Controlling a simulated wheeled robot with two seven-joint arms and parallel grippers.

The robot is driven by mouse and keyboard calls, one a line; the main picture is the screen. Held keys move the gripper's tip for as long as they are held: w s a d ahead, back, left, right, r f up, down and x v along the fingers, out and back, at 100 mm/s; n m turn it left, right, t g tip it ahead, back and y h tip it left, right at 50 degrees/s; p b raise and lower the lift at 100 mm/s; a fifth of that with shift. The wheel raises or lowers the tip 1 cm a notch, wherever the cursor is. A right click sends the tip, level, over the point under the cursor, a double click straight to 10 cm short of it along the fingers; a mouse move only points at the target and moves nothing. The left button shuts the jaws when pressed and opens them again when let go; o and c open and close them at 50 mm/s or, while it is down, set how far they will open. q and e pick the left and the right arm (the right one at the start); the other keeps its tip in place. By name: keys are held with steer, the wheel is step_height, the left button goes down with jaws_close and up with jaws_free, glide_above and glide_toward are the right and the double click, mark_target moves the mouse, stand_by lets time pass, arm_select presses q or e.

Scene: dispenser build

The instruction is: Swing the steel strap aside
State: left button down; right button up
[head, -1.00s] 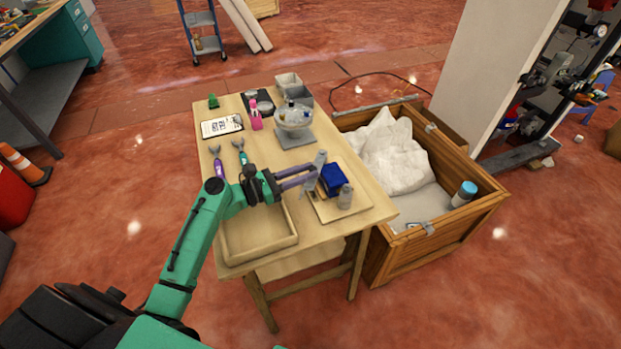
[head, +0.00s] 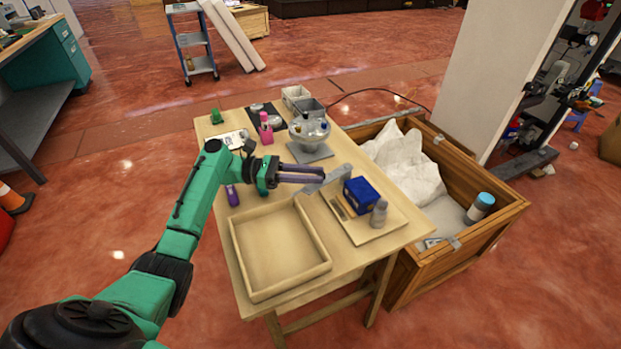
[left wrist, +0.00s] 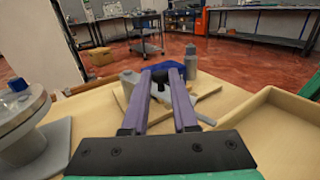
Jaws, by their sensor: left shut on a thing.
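My left gripper (head: 324,174) is shut on the steel strap (head: 340,176), a flat grey bar over the back left edge of the wooden board (head: 362,232). The strap slants up to the right, with part hidden by the fingers. A blue block (head: 362,194) sits on the board just right of the strap. In the left wrist view the purple fingers (left wrist: 160,95) reach forward with a dark piece between them, and grey metal shows at both sides. The exact grip is partly hidden. My right gripper is not in view.
A grey bottle (head: 379,213) stands on the board. An empty wooden tray (head: 243,280) lies at the front left. A glass bowl on a grey stand (head: 312,151) is behind the gripper. A wooden crate (head: 425,275) adjoins the table's right side.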

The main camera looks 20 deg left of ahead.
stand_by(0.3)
arm_select(q)
steer(key=c, duration=1)
jaws_free()
steer(key=shift+d, duration=0.1)
steer(key=b+v, duration=0.3)
steer(key=v, duration=1.1)
steer(key=shift+w+f, duration=0.1)
steer(key=shift+a, duration=0.3)
